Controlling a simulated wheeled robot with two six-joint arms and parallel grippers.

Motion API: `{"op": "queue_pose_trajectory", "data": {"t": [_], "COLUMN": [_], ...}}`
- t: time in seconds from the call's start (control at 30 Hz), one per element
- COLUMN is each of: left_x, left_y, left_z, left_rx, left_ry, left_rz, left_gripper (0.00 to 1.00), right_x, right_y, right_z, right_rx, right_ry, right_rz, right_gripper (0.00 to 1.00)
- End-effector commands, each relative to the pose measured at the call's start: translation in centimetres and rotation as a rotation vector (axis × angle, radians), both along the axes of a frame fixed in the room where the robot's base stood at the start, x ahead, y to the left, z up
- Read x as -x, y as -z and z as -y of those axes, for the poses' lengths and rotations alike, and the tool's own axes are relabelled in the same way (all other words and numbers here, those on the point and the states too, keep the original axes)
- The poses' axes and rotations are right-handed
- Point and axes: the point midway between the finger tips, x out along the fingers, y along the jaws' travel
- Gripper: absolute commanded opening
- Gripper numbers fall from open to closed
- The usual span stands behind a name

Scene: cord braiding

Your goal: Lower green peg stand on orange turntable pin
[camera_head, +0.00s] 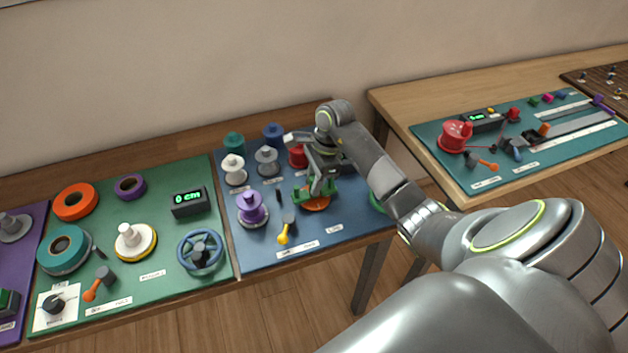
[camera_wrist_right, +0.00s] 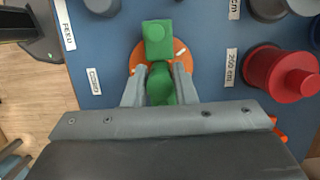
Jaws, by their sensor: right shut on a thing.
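The green peg stand (camera_head: 301,195) is held by my right gripper (camera_head: 322,188) over the blue board. In the right wrist view the stand (camera_wrist_right: 154,40) shows a square green block, and a rounded green part lies between the two fingers of my right gripper (camera_wrist_right: 160,90). The orange turntable (camera_head: 316,205) is a flat disc under the stand; its rim also shows around the stand in the wrist view (camera_wrist_right: 137,58). The pin is hidden by the stand. I cannot tell whether the stand touches the turntable. My left gripper is not in view.
A purple spool (camera_head: 252,210) and a yellow-handled tool (camera_head: 286,232) are left of the turntable. White (camera_head: 234,170), grey (camera_head: 266,162) and red (camera_head: 297,158) spools stand behind. In the wrist view the red spool (camera_wrist_right: 275,75) is close on the right.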

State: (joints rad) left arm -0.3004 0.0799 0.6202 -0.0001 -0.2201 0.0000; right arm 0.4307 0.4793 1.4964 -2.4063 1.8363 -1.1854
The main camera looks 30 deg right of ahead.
Motion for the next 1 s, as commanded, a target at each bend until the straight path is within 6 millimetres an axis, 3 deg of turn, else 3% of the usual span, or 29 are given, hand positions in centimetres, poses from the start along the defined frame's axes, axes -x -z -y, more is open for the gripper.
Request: {"op": "queue_pose_trajectory", "data": {"t": [0.27, 0.3, 0.47, 1.0], "left_x": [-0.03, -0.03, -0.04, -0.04], "left_y": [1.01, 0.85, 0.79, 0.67], "left_z": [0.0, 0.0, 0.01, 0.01], "left_rx": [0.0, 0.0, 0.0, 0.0], "left_ry": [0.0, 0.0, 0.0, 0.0], "left_rz": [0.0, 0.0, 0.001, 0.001], "left_gripper": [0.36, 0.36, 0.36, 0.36], "right_x": [-0.01, -0.02, -0.01, 0.0], "right_y": [0.87, 0.69, 0.66, 0.49], "right_z": [0.01, 0.0, 0.01, 0.01], "right_rx": [0.0, 0.0, 0.0, 0.0], "right_ry": [0.0, 0.0, 0.0, 0.0], "right_rz": [0.001, 0.001, 0.001, 0.0], "right_gripper": [0.03, 0.28, 0.49, 0.5]}}
